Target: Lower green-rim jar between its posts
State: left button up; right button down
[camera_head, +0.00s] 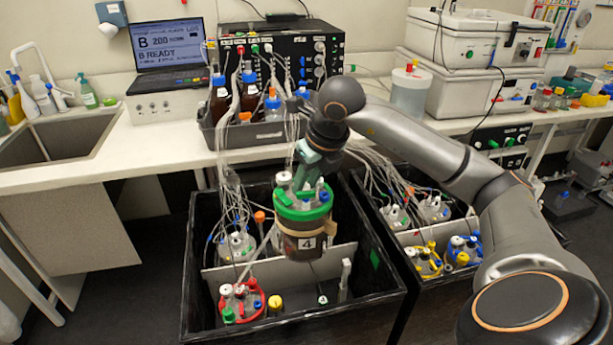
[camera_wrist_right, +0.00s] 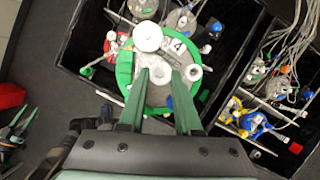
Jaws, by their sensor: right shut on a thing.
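The green-rim jar (camera_head: 303,240), marked 4, hangs upright above the left black bin. My right gripper (camera_head: 309,172) is shut on its top, with the jar's lower body still clear of the bin floor as far as I can see. In the right wrist view my two right fingers (camera_wrist_right: 162,82) reach over the green rim (camera_wrist_right: 124,75) to the lid's middle. A pale upright post (camera_head: 345,278) stands in the bin below and right of the jar; other posts are hard to make out. What looks like my left gripper (camera_wrist_right: 22,122) shows small at the wrist view's lower left, its fingers apart and empty.
A red-rim jar (camera_head: 241,302) stands at the left bin's front left, another jar (camera_head: 237,246) behind it. The right bin (camera_head: 430,292) holds yellow- and blue-rim jars. Loose tubing runs up to the bench (camera_head: 160,150). A pale divider (camera_head: 222,280) crosses the left bin.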

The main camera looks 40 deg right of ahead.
aim_at(306, 237)
notch_tip(306, 237, down, 10)
jog(key=b, duration=0.8)
notch_tip(306, 237, down, 6)
jog(key=b, duration=0.5)
pick_arm(q)
notch_tip(306, 237, down, 16)
jog(key=w+d+b, duration=0.1)
jog(key=d+b, duration=0.2)
jog(key=b, duration=0.4)
jog(key=w+r+m+t+h+b, duration=0.2)
jog(key=w+r+t, duration=0.3)
jog(key=r, duration=0.7)
jog(key=shift+w+a+t+b, duration=0.4)
jog(key=shift+w+b, duration=0.05)
jog(key=shift+w, duration=0.85)
pick_arm(e)
notch_tip(306, 237, down, 12)
jog(key=shift+f, duration=0.15)
pick_arm(q)
jog(key=shift+f, duration=0.15)
pick_arm(e)
jog(key=shift+w, duration=0.1)
